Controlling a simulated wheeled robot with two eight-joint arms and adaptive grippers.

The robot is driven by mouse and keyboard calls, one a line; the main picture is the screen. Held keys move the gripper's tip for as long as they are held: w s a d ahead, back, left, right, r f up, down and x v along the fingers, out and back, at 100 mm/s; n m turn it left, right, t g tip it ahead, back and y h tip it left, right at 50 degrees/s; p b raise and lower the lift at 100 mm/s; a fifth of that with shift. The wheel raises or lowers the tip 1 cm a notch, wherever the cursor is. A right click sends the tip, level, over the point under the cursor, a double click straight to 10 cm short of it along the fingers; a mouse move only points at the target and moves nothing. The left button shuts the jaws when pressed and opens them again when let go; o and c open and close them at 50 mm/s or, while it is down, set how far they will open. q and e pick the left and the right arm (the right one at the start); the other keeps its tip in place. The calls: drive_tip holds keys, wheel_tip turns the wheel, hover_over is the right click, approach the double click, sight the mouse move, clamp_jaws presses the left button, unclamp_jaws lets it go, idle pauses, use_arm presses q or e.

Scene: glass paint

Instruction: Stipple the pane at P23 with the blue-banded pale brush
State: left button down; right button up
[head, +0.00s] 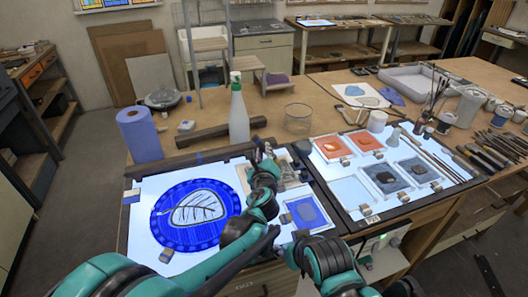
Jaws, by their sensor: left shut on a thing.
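My left gripper (258,150) is shut at the far right corner of the left light table (143,237). What it holds is hidden by its own body, so I cannot make out the blue-banded pale brush in it. A small label that seems to read P23 (373,220) is on the front edge of the right light table (335,178). Two orange-red panes (332,147) and two grey panes (383,178) lie on that table. A blue pane (305,212) lies on the left table, right of my arm.
A round blue pane with a white leaf (198,215) fills much of the left table.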

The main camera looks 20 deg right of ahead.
use_arm(q)
drive_tip(key=shift+f+b, duration=0.35)
use_arm(e)
drive_tip(key=shift+s+f, duration=0.2)
drive_tip(key=shift+f, duration=0.3)
idle(0.3)
use_arm(q)
drive_tip(key=shift+w+r+p, duration=0.1)
drive_tip(key=shift+r+p, duration=0.6)
drive_tip(key=shift+r, duration=0.1)
use_arm(e)
drive_tip(key=shift+r, duration=0.55)
use_arm(q)
drive_tip(key=shift+r, duration=0.3)
use_arm(e)
drive_tip(key=shift+r, duration=0.25)
drive_tip(key=shift+w+r, duration=0.1)
drive_tip(key=shift+w, duration=0.05)
use_arm(q)
drive_tip(key=shift+r+p, duration=1.65)
drive_tip(key=shift+r, duration=0.35)
use_arm(e)
drive_tip(key=shift+r, duration=1.5)
use_arm(q)
drive_tip(key=shift+r, duration=0.1)
